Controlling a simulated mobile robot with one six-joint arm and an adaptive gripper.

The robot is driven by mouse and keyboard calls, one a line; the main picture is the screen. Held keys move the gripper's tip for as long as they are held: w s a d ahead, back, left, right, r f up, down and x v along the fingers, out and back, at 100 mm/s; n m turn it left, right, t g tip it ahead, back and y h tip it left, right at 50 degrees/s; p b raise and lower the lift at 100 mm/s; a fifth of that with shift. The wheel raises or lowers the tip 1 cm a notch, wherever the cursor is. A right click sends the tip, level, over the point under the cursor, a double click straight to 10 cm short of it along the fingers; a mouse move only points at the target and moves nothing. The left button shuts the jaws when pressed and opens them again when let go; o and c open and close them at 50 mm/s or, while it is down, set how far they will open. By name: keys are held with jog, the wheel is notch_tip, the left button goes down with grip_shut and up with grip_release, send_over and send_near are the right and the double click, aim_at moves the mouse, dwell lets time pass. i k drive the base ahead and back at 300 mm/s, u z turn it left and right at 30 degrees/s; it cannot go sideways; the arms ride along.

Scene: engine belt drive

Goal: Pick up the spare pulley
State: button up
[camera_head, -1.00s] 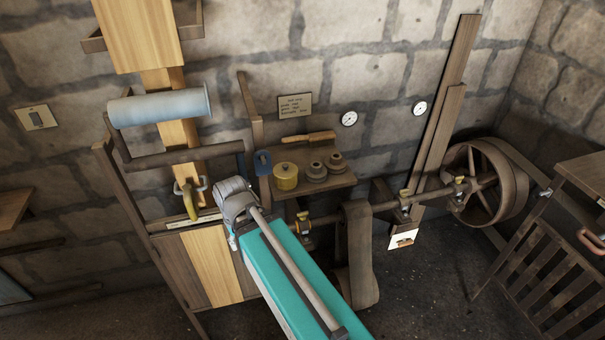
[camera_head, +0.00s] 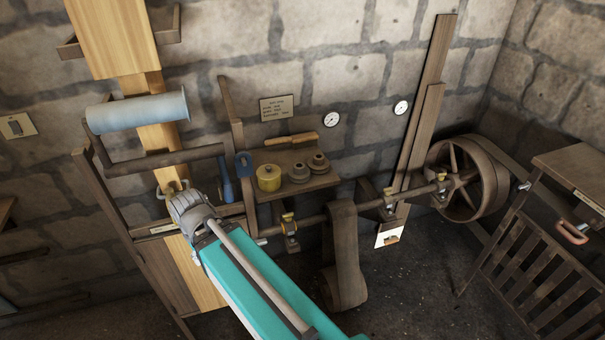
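Two dark grey stepped round parts, which look like pulleys, sit side by side on a small wooden wall shelf (camera_head: 322,183): a left one (camera_head: 299,173) and a right one (camera_head: 319,163). A yellow round tin-like part (camera_head: 268,178) stands left of them. I cannot tell for sure which is the spare pulley. My turquoise arm reaches in from below, and its grey wrist ends left of and below the shelf, apart from these parts.
A wooden-handled tool (camera_head: 291,139) lies at the shelf's back. A blue-handled tool (camera_head: 226,184) hangs left of the shelf. A shaft (camera_head: 355,208) with a hanging belt (camera_head: 343,262) runs below, to a large wheel (camera_head: 462,180). A slatted wooden stand (camera_head: 540,270) is at right.

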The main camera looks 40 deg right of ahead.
aim_at(299, 174)
jog(key=z, duration=0.05)
jog(key=k, duration=1.6)
jog(key=z, duration=0.75)
jog(key=i, duration=1.05)
jog(key=u, duration=0.05)
